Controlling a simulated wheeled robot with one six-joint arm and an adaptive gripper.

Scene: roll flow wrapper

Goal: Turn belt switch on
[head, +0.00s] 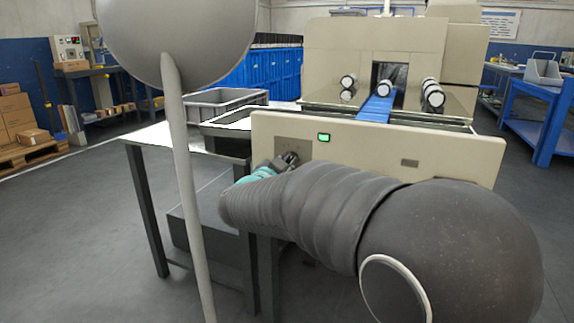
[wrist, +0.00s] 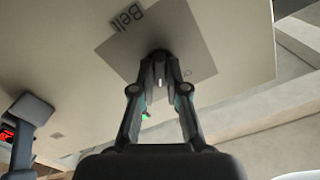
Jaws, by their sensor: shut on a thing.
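The belt switch is a dark round knob (wrist: 158,54) on a grey square plate marked "Belt" (wrist: 190,38) in the wrist view. In the head view the plate (head: 283,146) is on the beige front panel of the wrapper (head: 370,137). My gripper (wrist: 160,76) has its fingers closed together on the knob; in the head view it (head: 288,160) is at the plate, and the knob itself is hidden. A green lamp (head: 323,137) is lit right of the plate. The knob's pointer direction cannot be made out.
A blue belt (head: 377,108) runs out of the wrapper's opening between silver rollers (head: 432,94). A grey tray (head: 222,103) sits on the table to the left. A blue cart (head: 545,110) stands at the right. Open floor lies on the left.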

